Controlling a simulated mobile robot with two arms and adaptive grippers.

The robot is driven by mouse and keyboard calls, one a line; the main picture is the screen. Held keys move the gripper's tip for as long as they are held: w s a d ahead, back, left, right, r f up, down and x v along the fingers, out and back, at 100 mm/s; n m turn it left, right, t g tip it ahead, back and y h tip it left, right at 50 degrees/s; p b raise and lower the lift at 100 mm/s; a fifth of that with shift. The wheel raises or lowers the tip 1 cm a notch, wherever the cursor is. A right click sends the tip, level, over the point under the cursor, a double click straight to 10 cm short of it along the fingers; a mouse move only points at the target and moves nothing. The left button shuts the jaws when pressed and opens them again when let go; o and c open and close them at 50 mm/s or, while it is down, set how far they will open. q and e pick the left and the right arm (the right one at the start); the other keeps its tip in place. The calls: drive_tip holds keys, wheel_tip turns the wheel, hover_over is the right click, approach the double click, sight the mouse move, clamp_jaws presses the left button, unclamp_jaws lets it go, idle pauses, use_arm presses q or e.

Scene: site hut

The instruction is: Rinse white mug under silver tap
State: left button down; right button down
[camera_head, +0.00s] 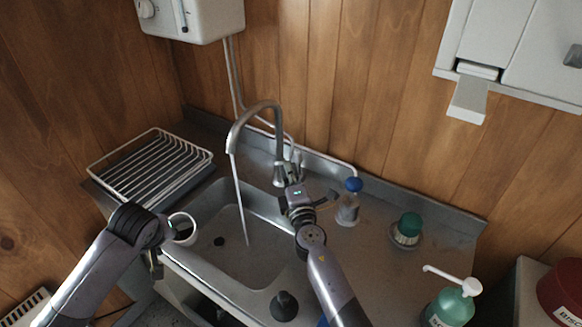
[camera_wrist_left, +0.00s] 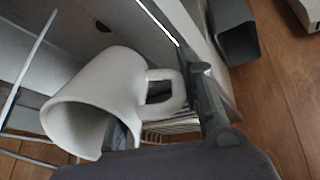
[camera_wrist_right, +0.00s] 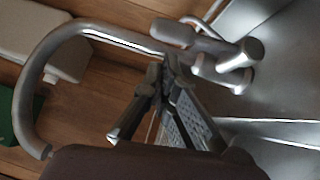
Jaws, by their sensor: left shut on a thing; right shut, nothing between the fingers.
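The white mug (camera_head: 185,226) is at the left edge of the sink (camera_head: 262,262), left of the water. My left gripper (camera_head: 166,240) is shut on it. In the left wrist view the mug (camera_wrist_left: 85,95) is tilted with its mouth to the lower left, its handle near one finger; the exact grip is partly hidden. The silver tap (camera_head: 262,106) arches over the basin, and a thin stream of water (camera_head: 240,200) falls from its spout. My right gripper (camera_head: 297,194) is shut and empty beside the tap's base. In the right wrist view its fingers are near the tap's lever (camera_wrist_right: 190,38).
A wire dish rack (camera_head: 150,165) stands left of the sink. A green pump bottle (camera_head: 450,305) is at the front right. A dark round object (camera_head: 284,305) sits at the front rim.

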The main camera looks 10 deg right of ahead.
drive_tip(key=shift+w+d, duration=0.4)
use_arm(q)
drive_tip(key=shift+r, duration=0.25)
drive_tip(key=shift+r+p, duration=0.85)
drive_tip(key=shift+p, duration=0.2)
drive_tip(key=shift+r+p, duration=0.5)
drive_tip(key=shift+p, duration=0.05)
use_arm(e)
drive_tip(key=shift+w+d+r+m+g, duration=0.3)
drive_tip(key=shift+w+d+r+m, duration=0.15)
drive_tip(key=shift+d+r, duration=0.1)
use_arm(q)
drive_tip(key=shift+f, duration=0.1)
use_arm(e)
drive_tip(key=shift+f, duration=0.15)
